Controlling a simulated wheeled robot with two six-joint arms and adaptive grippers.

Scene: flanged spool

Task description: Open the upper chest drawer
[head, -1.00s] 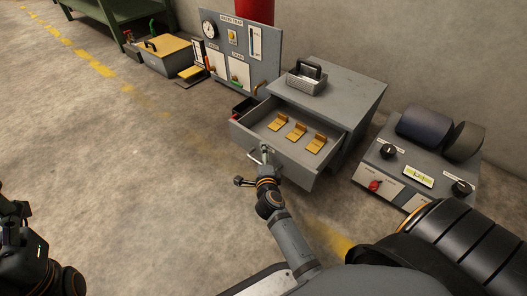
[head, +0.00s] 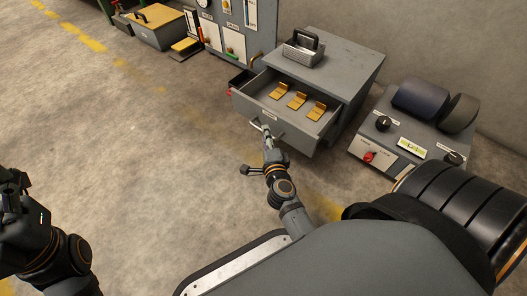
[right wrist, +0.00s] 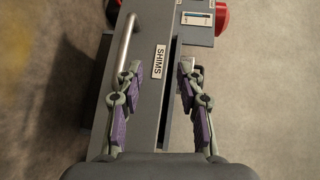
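The grey chest (head: 345,65) stands right of centre in the head view. Its upper drawer (head: 302,140) is pulled well out, with brass angled pieces (head: 297,100) inside. My right gripper (head: 267,133) is at the drawer's front, by the bar handle. In the right wrist view, the fingers of the right gripper (right wrist: 158,78) are spread apart. The bar handle (right wrist: 125,45) runs to the left finger; whether they touch is unclear. The SHIMS label (right wrist: 160,61) lies between the fingers. My left gripper (head: 12,195) is at the left edge, partly cut off, its fingers unclear.
A block with a black handle (head: 304,48) sits on the chest. A control box (head: 400,145) with knobs and a red switch stands to the right. A gauge panel (head: 240,35) stands behind left. The floor left of the drawer is clear.

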